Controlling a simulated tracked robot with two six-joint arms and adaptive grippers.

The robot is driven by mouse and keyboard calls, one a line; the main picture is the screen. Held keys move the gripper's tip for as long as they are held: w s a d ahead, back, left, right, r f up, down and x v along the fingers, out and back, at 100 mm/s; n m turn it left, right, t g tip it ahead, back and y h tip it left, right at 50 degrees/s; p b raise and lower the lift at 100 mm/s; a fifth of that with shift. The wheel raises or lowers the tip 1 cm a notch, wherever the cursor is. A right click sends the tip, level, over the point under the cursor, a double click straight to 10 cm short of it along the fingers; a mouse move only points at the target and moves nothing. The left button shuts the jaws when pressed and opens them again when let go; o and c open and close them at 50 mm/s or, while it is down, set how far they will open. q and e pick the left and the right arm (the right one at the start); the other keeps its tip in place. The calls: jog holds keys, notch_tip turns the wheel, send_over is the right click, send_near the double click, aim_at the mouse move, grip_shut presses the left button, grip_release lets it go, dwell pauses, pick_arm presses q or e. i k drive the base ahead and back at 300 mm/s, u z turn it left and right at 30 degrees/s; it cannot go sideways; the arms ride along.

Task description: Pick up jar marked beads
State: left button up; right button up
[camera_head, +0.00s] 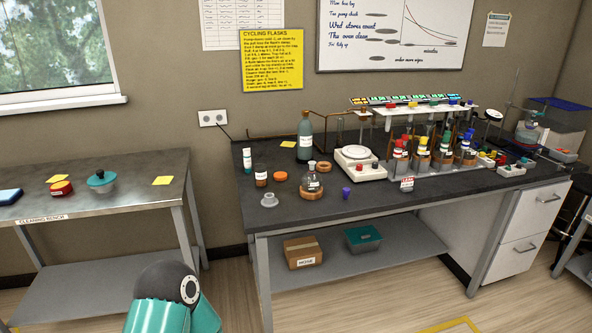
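A small brown jar (261,177) with a white label stands near the left end of the black-topped bench (345,204); its label is too small to read, so I cannot tell if it says beads. An orange disc, perhaps a lid (280,177), lies just right of it. A white tube with a teal end (247,161) stands behind it to the left, and a grey ring-like piece (269,200) lies in front. Neither gripper is in view; only a teal and dark part of my own arm shows at the bottom.
A glass flask on a cork ring (312,190), a teal bottle (305,137) and a white hotplate (360,163) stand right of the jar. A rack of several coloured-top flasks is farther right.

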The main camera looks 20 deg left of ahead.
aim_at(261, 176)
jog(key=u, duration=0.05)
jog(key=i, duration=0.95)
jog(key=u, duration=0.6)
